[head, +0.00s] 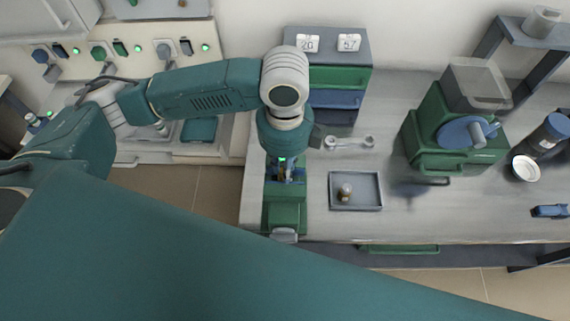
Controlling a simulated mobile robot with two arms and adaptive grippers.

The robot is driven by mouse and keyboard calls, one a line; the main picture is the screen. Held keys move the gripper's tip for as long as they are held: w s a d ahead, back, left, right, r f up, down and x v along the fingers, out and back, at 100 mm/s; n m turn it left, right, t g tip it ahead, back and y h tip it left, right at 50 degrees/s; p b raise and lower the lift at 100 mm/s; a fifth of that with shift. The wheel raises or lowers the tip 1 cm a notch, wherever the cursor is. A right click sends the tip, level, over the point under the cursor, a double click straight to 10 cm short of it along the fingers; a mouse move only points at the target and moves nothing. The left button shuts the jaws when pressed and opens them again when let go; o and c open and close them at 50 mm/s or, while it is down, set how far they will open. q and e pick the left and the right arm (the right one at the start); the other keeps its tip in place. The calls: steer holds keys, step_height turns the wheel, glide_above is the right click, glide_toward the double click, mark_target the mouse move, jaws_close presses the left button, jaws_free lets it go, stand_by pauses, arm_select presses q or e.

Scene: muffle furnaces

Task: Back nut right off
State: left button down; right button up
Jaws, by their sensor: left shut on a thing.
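My left gripper (284,176) points down over a green vise (284,217) at the left front corner of the bench. It is shut on what appears to be the nut, just above the vise. The nut and its thread are mostly hidden by the fingers, so I cannot tell how far up the nut sits. My right gripper is not in view.
A grey tray (369,198) holding a small rounded piece (345,191) lies right of the vise. Behind it lies a double-ended wrench (349,143).

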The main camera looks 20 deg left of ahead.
arm_select(q)
steer(key=shift+r, duration=0.15)
steer(key=shift+r+n+p, duration=0.1)
steer(key=shift+n+p, duration=0.3)
steer(key=shift+p, duration=0.25)
steer(key=n+p, duration=0.7)
steer(key=p, duration=0.4)
steer(key=shift+r, duration=0.15)
steer(key=shift+n+p, duration=0.4)
steer(key=shift+n, duration=0.2)
steer(key=shift+f+n, duration=0.2)
steer(key=shift+n, duration=0.2)
steer(key=shift+w+f+n, duration=0.1)
steer(key=shift+f+n, duration=0.05)
steer(key=shift+n, duration=0.35)
steer(key=n, duration=0.3)
steer(key=shift+n, duration=0.3)
steer(key=n, duration=0.4)
steer(key=shift+n, duration=0.3)
